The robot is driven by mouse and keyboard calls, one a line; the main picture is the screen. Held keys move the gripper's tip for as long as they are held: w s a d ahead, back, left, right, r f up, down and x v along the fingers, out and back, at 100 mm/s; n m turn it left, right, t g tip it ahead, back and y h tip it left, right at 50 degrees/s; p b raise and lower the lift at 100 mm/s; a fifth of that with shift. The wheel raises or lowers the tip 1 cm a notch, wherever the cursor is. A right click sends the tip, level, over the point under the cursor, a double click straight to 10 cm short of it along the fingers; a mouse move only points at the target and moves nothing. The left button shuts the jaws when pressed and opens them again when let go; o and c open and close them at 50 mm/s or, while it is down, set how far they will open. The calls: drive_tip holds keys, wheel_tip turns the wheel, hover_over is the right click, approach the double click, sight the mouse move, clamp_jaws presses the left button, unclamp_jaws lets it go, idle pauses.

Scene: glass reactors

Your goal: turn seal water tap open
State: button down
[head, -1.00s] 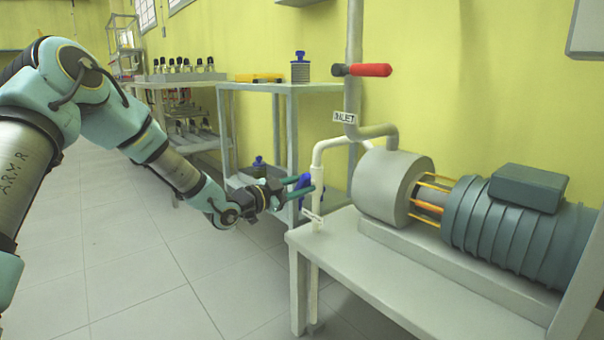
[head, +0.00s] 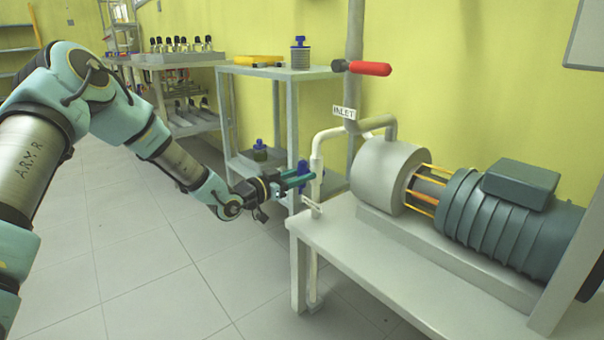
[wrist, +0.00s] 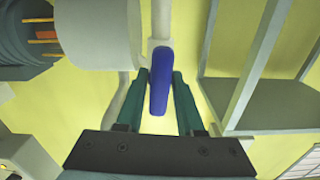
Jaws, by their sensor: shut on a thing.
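The seal water tap has a blue handle (head: 303,172) on the thin white pipe (head: 316,170) left of the pump. In the head view the handle stands upright and is partly hidden by the fingers. My gripper (head: 300,178) reaches it from the left with its green fingers. In the wrist view the blue handle (wrist: 160,82) lies between the two fingers of my gripper (wrist: 161,85), and the fingers are shut on it. The handle's far end meets the white pipe there.
A pump with a grey motor (head: 510,215) sits on a light bench (head: 400,260) at the right. A red-handled valve (head: 368,68) is on the thick pipe above. A grey shelf (head: 270,72) stands behind my gripper. The floor at the left is clear.

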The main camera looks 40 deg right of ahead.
drive_tip(key=shift+f, duration=0.1)
drive_tip(key=c, duration=0.7)
unclamp_jaws()
drive_tip(key=a, duration=0.3)
drive_tip(key=a+p, duration=0.1)
drive_tip(key=a, duration=0.3)
drive_tip(key=a+p, duration=0.1)
drive_tip(key=a, duration=0.3)
drive_tip(key=shift+w, duration=0.35)
